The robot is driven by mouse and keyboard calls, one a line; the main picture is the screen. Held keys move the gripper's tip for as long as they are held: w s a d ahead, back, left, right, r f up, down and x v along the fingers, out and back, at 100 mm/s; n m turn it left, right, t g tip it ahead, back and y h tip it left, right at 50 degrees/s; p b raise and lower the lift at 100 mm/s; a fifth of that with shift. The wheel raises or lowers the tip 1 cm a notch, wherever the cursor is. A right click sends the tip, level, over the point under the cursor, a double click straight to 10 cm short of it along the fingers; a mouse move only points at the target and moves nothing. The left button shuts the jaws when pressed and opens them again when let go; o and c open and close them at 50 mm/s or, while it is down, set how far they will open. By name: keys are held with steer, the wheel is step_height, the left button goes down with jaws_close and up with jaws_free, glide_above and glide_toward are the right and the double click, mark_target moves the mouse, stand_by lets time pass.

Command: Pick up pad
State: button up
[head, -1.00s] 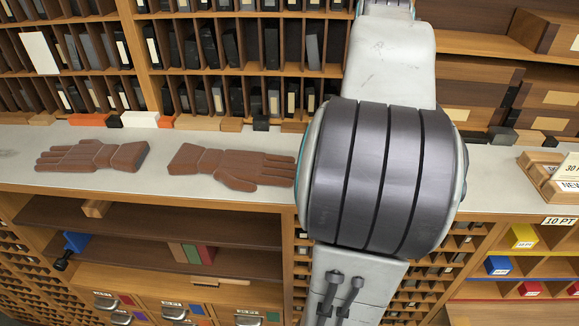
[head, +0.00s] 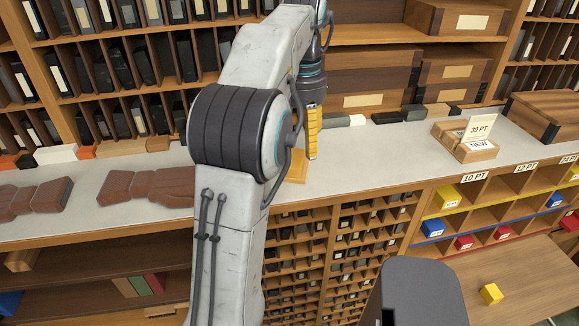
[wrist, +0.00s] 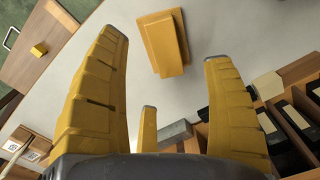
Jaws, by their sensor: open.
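The task's pad appears to be an orange-yellow block (wrist: 165,42) with a raised upper part, lying on the pale counter ahead of my fingers in the wrist view. In the head view it (head: 296,170) shows on the counter, partly hidden behind my arm. My gripper (wrist: 166,50) is open, its yellow fingers spread wide with nothing between them. The wrist view shows a gap between fingertips and block.
A wooden box with a "30 PT" card (head: 465,142) stands on the right. Small dark and grey blocks (head: 385,118) line the shelf front. A yellow cube (head: 491,293) sits on a lower wooden surface.

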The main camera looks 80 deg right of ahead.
mark_target(300, 157)
steer(key=shift+f, duration=2.8)
steer(key=shift+c, duration=0.2)
steer(key=c, duration=1.3)
steer(key=shift+r, duration=0.15)
steer(key=shift+r, duration=0.6)
steer(key=r, duration=0.1)
steer(key=s+r, duration=0.1)
steer(key=r, duration=0.1)
steer(key=shift+d+r, duration=0.1)
steer(key=shift+r, duration=0.1)
steer(key=shift+s+d+r+p, duration=0.1)
steer(key=shift+s+r+p, duration=0.75)
steer(key=shift+s, duration=0.9)
steer(key=shift+s+d+r+p, duration=0.15)
steer(key=shift+s+r+p, duration=0.25)
steer(key=shift+s+r, duration=1.1)
steer(key=shift+s+d+r+p, duration=0.1)
steer(key=shift+s+r+p, duration=0.6)
steer(key=shift+s, duration=1.3)
